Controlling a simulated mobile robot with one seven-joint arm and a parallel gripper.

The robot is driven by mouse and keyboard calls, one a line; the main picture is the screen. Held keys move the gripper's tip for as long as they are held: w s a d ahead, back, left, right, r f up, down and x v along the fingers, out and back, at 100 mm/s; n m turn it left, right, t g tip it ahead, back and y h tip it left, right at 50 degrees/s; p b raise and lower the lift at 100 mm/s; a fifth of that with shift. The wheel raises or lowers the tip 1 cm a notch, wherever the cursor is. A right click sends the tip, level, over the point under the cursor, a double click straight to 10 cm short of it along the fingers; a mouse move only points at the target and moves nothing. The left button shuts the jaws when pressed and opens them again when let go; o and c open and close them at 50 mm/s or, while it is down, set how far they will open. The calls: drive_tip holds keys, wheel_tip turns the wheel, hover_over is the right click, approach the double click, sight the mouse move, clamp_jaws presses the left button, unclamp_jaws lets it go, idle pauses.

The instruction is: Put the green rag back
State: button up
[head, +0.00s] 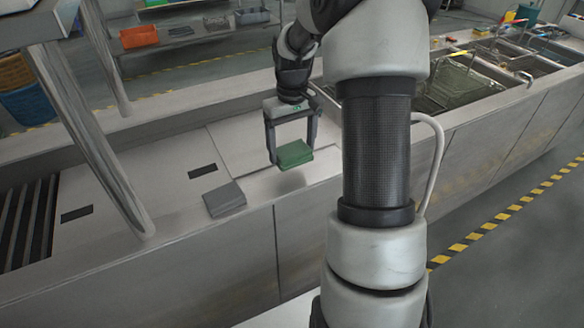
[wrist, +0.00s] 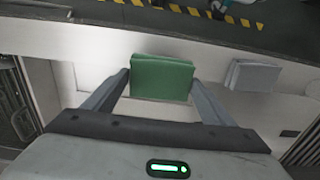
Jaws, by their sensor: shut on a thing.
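The green rag (head: 294,154) is a folded green block held between the two fingers of my gripper (head: 291,150). A folded grey rag (head: 224,199) lies flat on the counter to the left of the green one. It also shows at the right in the wrist view (wrist: 254,76).
The counter (head: 160,199) is bare around the grey rag, apart from dark slots. Slanted metal posts (head: 105,160) rise on the left. Tanks with baskets (head: 460,85) are at the right. A shelf behind holds an orange bin (head: 138,37) and grey bins.

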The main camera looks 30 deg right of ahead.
sight(292, 150)
drive_tip(key=shift+f+b, duration=0.3)
drive_tip(key=shift+f, duration=2.55)
drive_tip(key=o, duration=0.9)
wheel_tip(292, 150, up, 12)
drive_tip(key=shift+p, duration=0.85)
